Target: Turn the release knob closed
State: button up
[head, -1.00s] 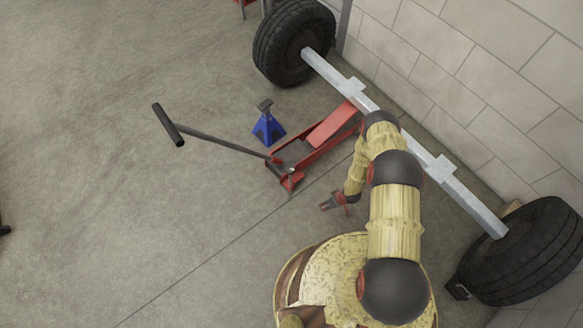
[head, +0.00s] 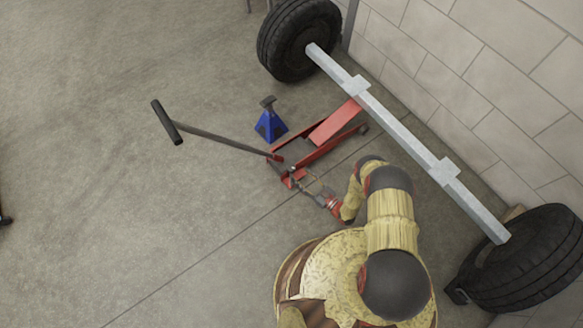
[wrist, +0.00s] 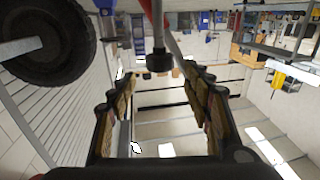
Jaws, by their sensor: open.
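The red floor jack (head: 325,140) stands on the floor, its long handle (head: 225,143) sloping up to the left. My gripper (head: 306,183) is low beside the near end of the jack, its fingers pointing at the handle base. In the wrist view the fingers (wrist: 157,76) are open and empty. A dark round knob (wrist: 158,62), which looks like the release knob, shows just beyond and between the fingertips. I cannot tell whether a finger touches it. In the head view the knob is too small to make out clearly.
A blue jack stand (head: 270,125) is behind the jack. A grey axle beam (head: 405,135) runs between two black tires (head: 296,40) (head: 525,258) along the block wall (head: 490,85).

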aim_at(291, 167)
jog(key=b+x, duration=0.2)
jog(key=x, duration=0.5)
jog(key=shift+w+a+f, duration=0.1)
jog(key=shift+w, duration=0.05)
jog(key=c, duration=1.1)
jog(key=shift+m+t+h, duration=0.4)
jog(key=shift+h, duration=0.1)
jog(key=shift+c, duration=0.2)
jog(key=m+t+h, duration=0.2)
jog(key=h, duration=0.1)
jog(key=shift+a+m+h, duration=0.15)
jog(key=shift+m+h, duration=0.25)
jog(key=shift+m+t+h, duration=0.9)
jog(key=shift+m+h, duration=0.5)
jog(key=shift+h, duration=0.6)
